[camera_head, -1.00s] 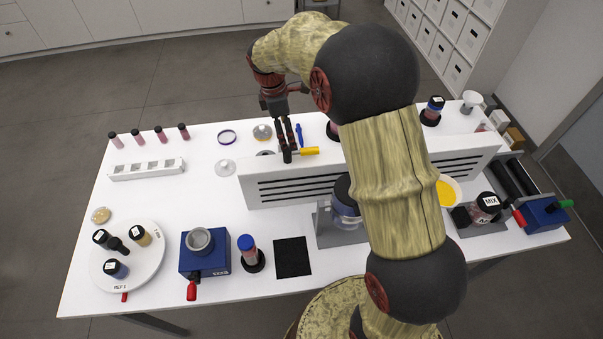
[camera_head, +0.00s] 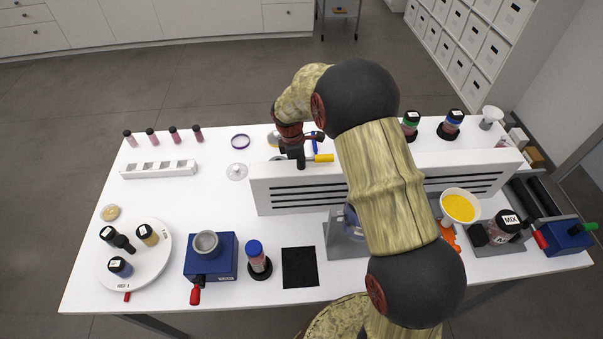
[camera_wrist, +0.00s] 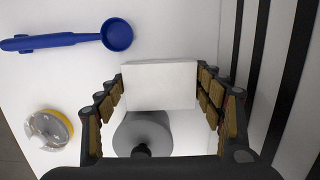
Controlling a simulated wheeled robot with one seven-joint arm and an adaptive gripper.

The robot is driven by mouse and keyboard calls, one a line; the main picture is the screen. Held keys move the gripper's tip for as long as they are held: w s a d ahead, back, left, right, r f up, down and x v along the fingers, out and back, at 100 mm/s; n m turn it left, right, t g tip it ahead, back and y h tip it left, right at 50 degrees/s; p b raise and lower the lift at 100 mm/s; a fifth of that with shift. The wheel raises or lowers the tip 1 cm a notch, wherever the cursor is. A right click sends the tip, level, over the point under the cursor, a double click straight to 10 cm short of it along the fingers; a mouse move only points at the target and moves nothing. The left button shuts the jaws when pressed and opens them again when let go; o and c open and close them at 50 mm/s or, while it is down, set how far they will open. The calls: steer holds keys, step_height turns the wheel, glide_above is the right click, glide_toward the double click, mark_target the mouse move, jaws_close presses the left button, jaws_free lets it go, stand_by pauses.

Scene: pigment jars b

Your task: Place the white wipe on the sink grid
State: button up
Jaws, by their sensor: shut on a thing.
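My gripper (camera_head: 301,162) is low behind the slotted white panel, near the back of the table. In the wrist view, the gripper (camera_wrist: 160,92) has its fingers on both sides of a white, flat-faced block, which looks like the folded white wipe (camera_wrist: 160,84), and is shut on it. The wipe is not clear in the head view, where the fingers and panel cover it. I cannot pick out a sink grid for sure. The white panel (camera_head: 262,196) has rows of black slots and stands along the table's middle.
A blue spoon (camera_wrist: 70,41) and a yellow-banded clear jar (camera_wrist: 48,130) lie beside the gripper. A grey disc with a black knob (camera_wrist: 143,134) is close below the wipe. A bowl of yellow powder (camera_head: 459,206) stands at right.

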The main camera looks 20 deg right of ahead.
steer(key=shift+f, duration=0.15)
steer(key=o, duration=0.9)
steer(key=shift+o, duration=0.3)
